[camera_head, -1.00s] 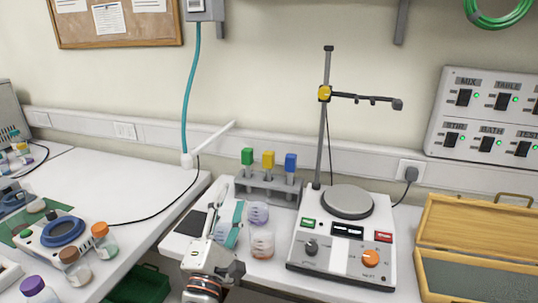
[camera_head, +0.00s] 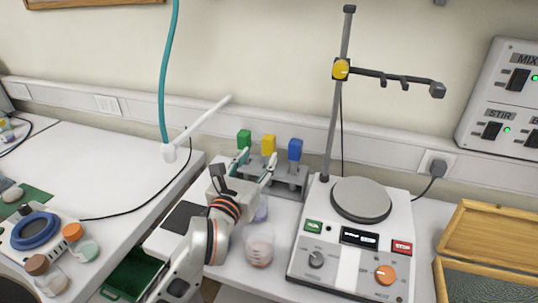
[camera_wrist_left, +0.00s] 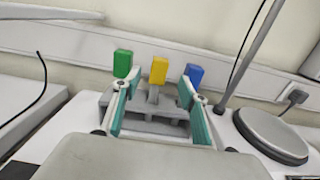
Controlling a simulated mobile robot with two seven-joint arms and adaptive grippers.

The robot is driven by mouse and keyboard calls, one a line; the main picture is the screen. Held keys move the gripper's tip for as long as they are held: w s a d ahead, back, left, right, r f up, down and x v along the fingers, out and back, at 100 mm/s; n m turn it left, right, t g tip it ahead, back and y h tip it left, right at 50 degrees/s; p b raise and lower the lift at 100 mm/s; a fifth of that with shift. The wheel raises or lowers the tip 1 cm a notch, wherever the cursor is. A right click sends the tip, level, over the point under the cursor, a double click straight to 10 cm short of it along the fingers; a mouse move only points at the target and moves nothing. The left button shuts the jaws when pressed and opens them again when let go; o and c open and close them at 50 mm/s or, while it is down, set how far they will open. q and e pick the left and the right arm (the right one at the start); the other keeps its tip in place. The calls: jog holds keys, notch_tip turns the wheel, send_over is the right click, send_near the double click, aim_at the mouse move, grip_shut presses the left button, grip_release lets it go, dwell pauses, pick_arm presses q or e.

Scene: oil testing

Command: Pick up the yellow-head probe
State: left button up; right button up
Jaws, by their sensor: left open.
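The yellow-head probe (camera_head: 268,145) stands upright in a grey rack (camera_head: 290,187), between a green-head probe (camera_head: 244,139) and a blue-head probe (camera_head: 295,149). In the left wrist view the yellow head (camera_wrist_left: 158,70) shows above the rack, between and beyond the fingertips. My left gripper (camera_head: 254,165) is open, its teal-lined fingers pointing at the rack, one on each side of the yellow probe's line. I cannot tell how far the fingertips are from the probe. The lower part of the probe is mostly hidden in the head view. My right gripper is not in view.
A hotplate stirrer (camera_head: 355,245) with an upright stand and clamp arm (camera_head: 395,78) is right of the rack. Beakers (camera_head: 259,250) stand in front of the rack, partly behind my arm. A wooden case (camera_head: 490,237) lies open at the right.

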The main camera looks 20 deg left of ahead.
aim_at(267, 149)
pick_arm(q)
jog(key=shift+w+d+f+p, duration=0.15)
jog(key=shift+w+f, duration=0.15)
jog(key=shift+w, duration=1)
jog(key=shift+w+a+f+p, duration=0.15)
jog(key=shift+w+f, duration=0.15)
jog(key=shift+w, duration=0.95)
jog(key=shift+w+d+f+p, duration=0.15)
jog(key=shift+w+f, duration=0.15)
jog(key=shift+w, duration=1)
jog(key=c, duration=1.2)
